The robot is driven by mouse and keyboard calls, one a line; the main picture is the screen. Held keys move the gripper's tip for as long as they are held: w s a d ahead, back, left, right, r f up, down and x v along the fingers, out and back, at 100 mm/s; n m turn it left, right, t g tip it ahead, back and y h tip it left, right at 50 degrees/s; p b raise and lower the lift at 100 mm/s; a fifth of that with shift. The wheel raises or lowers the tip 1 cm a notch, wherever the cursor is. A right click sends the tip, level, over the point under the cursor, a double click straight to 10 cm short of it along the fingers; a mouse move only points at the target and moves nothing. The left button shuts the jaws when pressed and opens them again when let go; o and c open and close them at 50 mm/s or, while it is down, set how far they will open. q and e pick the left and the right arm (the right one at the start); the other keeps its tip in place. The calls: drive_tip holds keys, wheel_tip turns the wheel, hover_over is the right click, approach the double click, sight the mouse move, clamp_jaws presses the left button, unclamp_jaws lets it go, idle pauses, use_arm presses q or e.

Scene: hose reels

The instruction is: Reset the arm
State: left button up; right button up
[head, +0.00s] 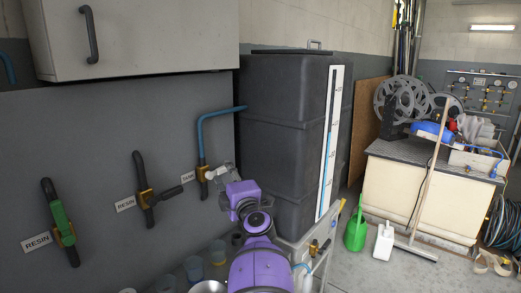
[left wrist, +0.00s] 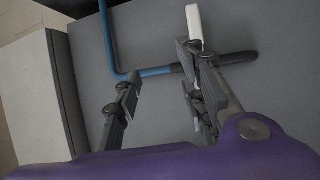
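My left gripper (head: 220,172) is at the end of my purple arm, close to the rightmost wall valve (head: 203,173) on the blue pipe (head: 203,135). In the left wrist view my left gripper (left wrist: 160,88) has its fingers spread apart with nothing clearly between the tips. The blue pipe (left wrist: 112,45) bends beyond the fingers and runs into a dark sleeve (left wrist: 238,58), partly hidden by the right-hand finger. Whether the fingers touch the valve cannot be told. My right gripper is in neither view.
Two more valves, one with a green handle (head: 58,224) and one with a black handle (head: 172,192), stick out from the grey wall. A dark tank (head: 285,130) stands close beyond my arm. Cups (head: 194,268) sit below. A wall cabinet (head: 140,38) hangs upper left.

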use_arm(q)
drive_tip(key=s+a+f+m+g+h+p, duration=0.1)
drive_tip(key=s+a+f+m+g+h, duration=0.3)
drive_tip(key=s+f+m, duration=0.8)
drive_tip(key=s+a+f+m+t+h+p, duration=0.1)
drive_tip(key=s+f+m+h, duration=0.4)
drive_tip(key=s+f+m, duration=0.7)
drive_tip(key=s+a+f+g, duration=0.1)
drive_tip(key=s+f+g, duration=0.1)
drive_tip(key=s+f, duration=0.4)
drive_tip(key=s+a+f+g, duration=0.1)
drive_tip(key=s+f, duration=0.6)
drive_tip(key=s, duration=1)
drive_tip(key=s+a+f+n+g, duration=0.1)
drive_tip(key=s+a+f+g, duration=0.1)
drive_tip(key=s+f, duration=0.5)
drive_tip(key=s+g, duration=0.1)
drive_tip(key=s, duration=0.3)
drive_tip(key=shift+s+y, duration=0.2)
drive_tip(key=shift+y, duration=0.1)
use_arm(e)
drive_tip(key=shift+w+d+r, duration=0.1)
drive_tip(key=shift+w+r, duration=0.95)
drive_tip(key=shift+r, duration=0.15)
use_arm(q)
drive_tip(key=shift+s+f, duration=0.25)
drive_tip(key=shift+c, duration=0.3)
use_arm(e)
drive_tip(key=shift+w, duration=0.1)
